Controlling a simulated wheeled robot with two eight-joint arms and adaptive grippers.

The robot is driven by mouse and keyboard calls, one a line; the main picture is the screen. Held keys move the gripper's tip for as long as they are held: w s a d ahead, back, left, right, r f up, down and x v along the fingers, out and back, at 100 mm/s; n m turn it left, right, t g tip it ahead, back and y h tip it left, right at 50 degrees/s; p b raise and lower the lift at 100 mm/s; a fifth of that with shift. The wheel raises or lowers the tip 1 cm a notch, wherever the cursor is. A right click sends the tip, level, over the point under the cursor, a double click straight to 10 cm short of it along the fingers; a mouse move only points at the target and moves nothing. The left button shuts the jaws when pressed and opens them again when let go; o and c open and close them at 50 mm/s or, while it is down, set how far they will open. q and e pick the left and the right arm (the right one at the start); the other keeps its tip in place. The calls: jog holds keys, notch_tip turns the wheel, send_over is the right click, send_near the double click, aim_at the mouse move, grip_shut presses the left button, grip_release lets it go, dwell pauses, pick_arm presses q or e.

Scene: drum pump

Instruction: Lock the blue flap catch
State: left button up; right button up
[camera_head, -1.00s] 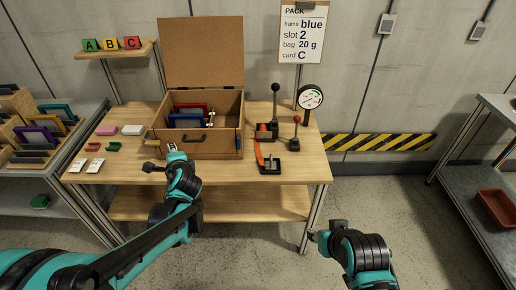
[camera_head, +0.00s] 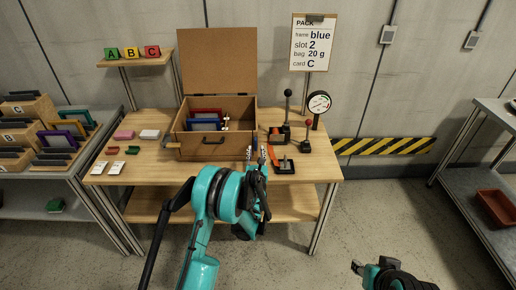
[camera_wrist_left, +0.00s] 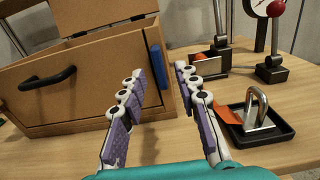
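The blue flap catch (camera_wrist_left: 157,70) is an upright blue bar at the right front edge of the brown box (camera_wrist_left: 95,95) in the left wrist view. The box stands on the table with its lid raised in the head view (camera_head: 202,149). My left gripper (camera_wrist_left: 155,75) is open, its purple-padded fingers apart; it shows at the box's right front corner in the head view (camera_head: 255,153). The catch appears between the fingertips in the picture, beyond them; contact cannot be seen. My right gripper (camera_head: 364,267) is low at the right, away from the table; its fingers are unclear.
Right of the left gripper are a black tray with a metal shackle (camera_wrist_left: 258,122) and an orange strip (camera_wrist_left: 228,112). Behind stand black lever devices (camera_head: 288,115) and a gauge (camera_head: 319,103). Blue and red frames (camera_head: 204,120) stand inside the box.

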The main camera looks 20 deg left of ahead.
aim_at(256, 145)
pick_arm(q)
jog(key=shift+b+x, duration=0.35)
jog(key=shift+x, duration=1.65)
grip_shut()
